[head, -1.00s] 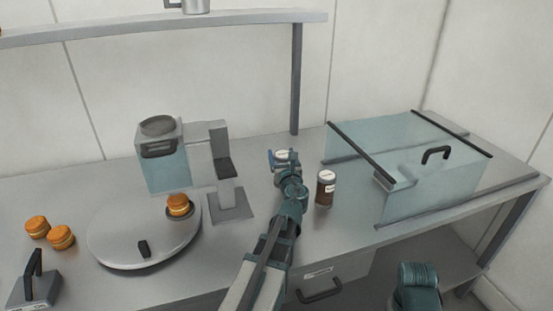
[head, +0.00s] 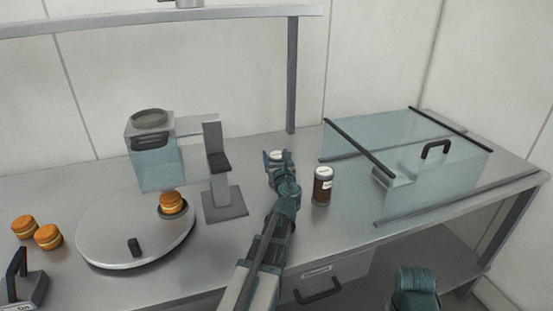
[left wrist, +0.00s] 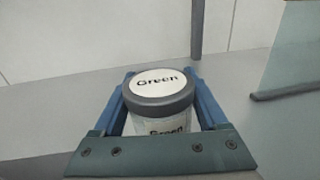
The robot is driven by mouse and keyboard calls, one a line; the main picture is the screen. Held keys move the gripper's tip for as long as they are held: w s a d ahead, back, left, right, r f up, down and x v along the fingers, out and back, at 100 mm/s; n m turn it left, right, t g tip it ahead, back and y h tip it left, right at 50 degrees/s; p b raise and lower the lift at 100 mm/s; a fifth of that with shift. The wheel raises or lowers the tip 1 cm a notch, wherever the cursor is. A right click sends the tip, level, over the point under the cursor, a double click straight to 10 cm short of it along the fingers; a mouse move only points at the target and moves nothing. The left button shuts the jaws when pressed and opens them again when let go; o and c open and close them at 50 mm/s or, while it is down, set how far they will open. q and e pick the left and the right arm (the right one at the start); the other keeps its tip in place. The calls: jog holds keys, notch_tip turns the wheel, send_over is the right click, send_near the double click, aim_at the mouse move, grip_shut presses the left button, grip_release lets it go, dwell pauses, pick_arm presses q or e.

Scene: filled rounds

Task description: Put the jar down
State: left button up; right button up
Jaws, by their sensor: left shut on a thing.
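A jar with a white lid top and a grey rim, labelled "Green" (left wrist: 160,83), is between the blue fingers of my left gripper (left wrist: 165,105) in the left wrist view. The fingers are shut on its sides and the jar looks upright. In the head view my left gripper (head: 279,160) is over the middle of the counter (head: 255,245), and only the pale top of the jar (head: 277,154) shows. The arm hides the jar's base, so I cannot tell whether it touches the counter.
A brown jar with a white lid (head: 322,186) stands just right of my left gripper. A glass case (head: 430,190) is further right. At left are a dispenser (head: 155,155), a round turntable (head: 110,248) bearing a filled round (head: 171,203), and two more rounds (head: 48,236).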

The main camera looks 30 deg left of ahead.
pick_arm(q)
jog(key=shift+f, duration=0.2)
jog(key=o, duration=1.5)
pick_arm(e)
jog(key=shift+f, duration=0.15)
pick_arm(q)
jog(key=shift+r, duration=0.2)
